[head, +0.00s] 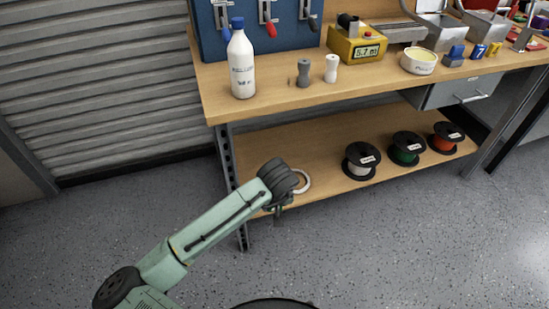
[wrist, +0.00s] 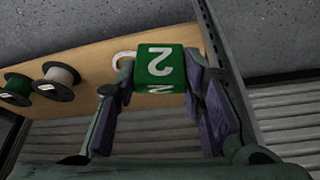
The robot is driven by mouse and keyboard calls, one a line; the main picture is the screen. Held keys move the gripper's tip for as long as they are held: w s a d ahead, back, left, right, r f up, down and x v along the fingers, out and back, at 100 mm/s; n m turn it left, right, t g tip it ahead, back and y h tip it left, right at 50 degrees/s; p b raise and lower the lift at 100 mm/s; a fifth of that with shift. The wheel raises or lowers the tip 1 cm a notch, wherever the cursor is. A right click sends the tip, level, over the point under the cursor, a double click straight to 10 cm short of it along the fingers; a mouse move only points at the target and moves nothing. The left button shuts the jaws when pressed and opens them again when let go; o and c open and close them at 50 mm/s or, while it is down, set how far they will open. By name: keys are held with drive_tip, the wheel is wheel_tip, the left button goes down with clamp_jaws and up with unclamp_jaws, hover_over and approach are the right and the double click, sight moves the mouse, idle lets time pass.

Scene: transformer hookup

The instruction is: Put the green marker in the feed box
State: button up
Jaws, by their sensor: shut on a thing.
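The green marker (wrist: 160,66) is a green cube with a white "2" on its faces. It sits between the two fingers of my gripper (wrist: 159,75) in the wrist view, and the fingers are shut on it. In the head view my gripper (head: 278,212) hangs at the left front corner of the bench's lower shelf, and the marker cannot be made out there. I cannot tell any thing in these views as the feed box.
The workbench top (head: 290,94) holds a white bottle (head: 242,65), a yellow box (head: 357,45) and metal bins. The lower shelf (head: 320,178) carries a white ring (head: 304,182) and black-flanged spools (head: 361,161). A bench leg (head: 228,160) stands beside my arm. The floor in front is clear.

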wheel_tip(320, 180, down, 13)
drive_tip(key=s+m, duration=0.1)
drive_tip(key=shift+s, duration=0.3)
drive_tip(key=shift+r, duration=0.15)
